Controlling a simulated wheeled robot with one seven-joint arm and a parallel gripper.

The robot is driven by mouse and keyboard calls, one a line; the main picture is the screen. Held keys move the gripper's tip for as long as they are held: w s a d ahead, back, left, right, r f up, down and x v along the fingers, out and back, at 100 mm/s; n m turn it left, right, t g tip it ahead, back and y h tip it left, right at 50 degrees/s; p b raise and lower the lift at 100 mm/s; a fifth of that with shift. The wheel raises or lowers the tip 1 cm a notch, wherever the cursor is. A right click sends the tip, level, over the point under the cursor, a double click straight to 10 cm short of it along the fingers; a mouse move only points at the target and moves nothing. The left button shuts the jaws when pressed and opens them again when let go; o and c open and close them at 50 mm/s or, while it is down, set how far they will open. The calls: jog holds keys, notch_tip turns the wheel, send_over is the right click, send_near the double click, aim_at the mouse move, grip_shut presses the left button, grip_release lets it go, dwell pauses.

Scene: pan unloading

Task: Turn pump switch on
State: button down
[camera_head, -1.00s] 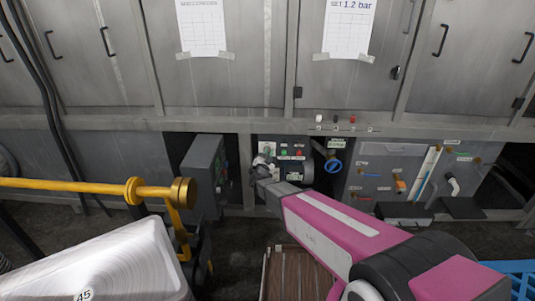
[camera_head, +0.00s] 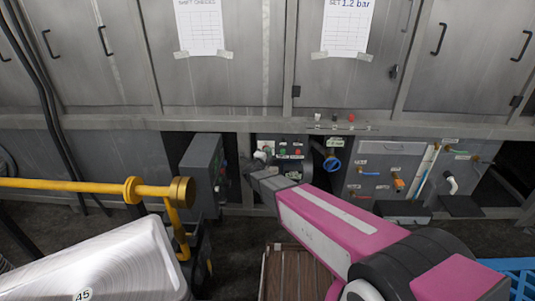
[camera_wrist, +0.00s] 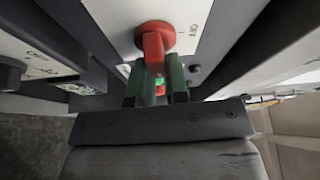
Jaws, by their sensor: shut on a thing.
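The pump switch shows in the wrist view as a red rotary knob (camera_wrist: 155,38) with a red bar handle, on a pale plate with small printed marks. My gripper (camera_wrist: 157,72) has its two green-padded fingers either side of the red handle and is shut on it. A small green part shows between the fingers, behind the handle. In the head view my gripper (camera_head: 254,166) is at the left side of the control panel (camera_head: 291,152). My wrist and fingers hide the switch there, so its exact setting is hard to tell.
A grey box (camera_head: 202,167) stands close to the left of my gripper. A blue valve wheel (camera_head: 332,164) is right of the panel. A yellow rail (camera_head: 90,186) and a white bin (camera_head: 115,262) fill the lower left. Grey cabinets (camera_head: 215,75) line the back.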

jog(key=shift+m, duration=0.5)
jog(key=shift+f, duration=0.1)
jog(key=c, duration=1.1)
grip_release()
jog(key=v, duration=1)
jog(key=shift+s+a, duration=0.15)
jog(key=shift+s, duration=0.25)
jog(key=shift+r, duration=0.2)
